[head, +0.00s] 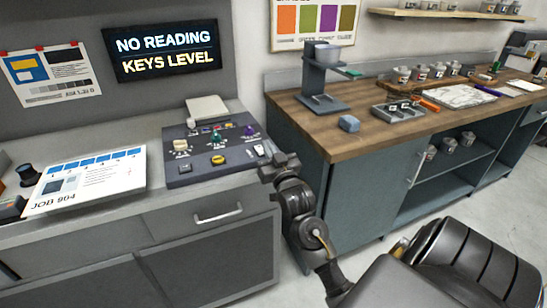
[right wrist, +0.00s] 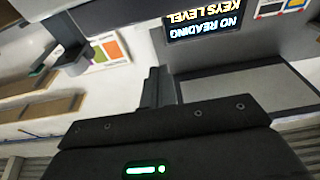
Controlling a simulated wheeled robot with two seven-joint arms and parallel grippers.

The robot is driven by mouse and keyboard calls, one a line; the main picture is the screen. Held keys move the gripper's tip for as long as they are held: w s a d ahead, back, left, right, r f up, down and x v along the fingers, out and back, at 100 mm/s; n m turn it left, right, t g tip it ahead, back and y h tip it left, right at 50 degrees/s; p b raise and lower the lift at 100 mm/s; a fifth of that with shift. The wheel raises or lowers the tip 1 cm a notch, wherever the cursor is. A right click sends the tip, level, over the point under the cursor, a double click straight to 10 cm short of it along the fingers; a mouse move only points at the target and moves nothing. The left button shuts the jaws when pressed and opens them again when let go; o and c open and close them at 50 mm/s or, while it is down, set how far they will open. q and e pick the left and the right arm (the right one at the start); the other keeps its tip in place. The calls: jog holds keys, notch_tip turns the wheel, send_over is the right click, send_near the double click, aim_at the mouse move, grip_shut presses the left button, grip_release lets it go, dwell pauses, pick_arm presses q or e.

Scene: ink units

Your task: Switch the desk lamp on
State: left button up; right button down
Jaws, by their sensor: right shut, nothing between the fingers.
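No thing in view is plainly a desk lamp. A dark grey stand with an overhanging head (head: 322,75) stands on the wooden counter; I cannot tell whether it is a lamp. It seems to show inverted in the right wrist view (right wrist: 68,62). A dark control panel (head: 205,172) with coloured knobs, a yellow button (head: 218,160) and a small white switch (head: 259,150) lies on the grey bench. My right gripper (head: 268,168) is at the panel's right edge, shut and empty; its fingers also show in the right wrist view (right wrist: 158,87). Contact cannot be told. My left gripper is out of view.
A sign (head: 164,50) reading "NO READING KEYS LEVEL" hangs behind the bench. A job sheet (head: 90,182) lies left of the panel. The wooden counter (head: 360,140) holds a blue block (head: 349,123), a grey tray (head: 398,112) and several cups.

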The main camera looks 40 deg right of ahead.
aim_at(261, 149)
jog(key=x, duration=0.3)
jog(key=shift+w+d+r+p, duration=0.15)
jog(key=shift+w+r+p, duration=0.05)
jog(key=shift+w+p, duration=0.1)
notch_tip(261, 149, down, 3)
jog(key=shift+s+r, duration=0.1)
jog(key=shift+s, duration=0.1)
jog(key=shift+s+f, duration=0.15)
jog(key=shift+f, duration=0.55)
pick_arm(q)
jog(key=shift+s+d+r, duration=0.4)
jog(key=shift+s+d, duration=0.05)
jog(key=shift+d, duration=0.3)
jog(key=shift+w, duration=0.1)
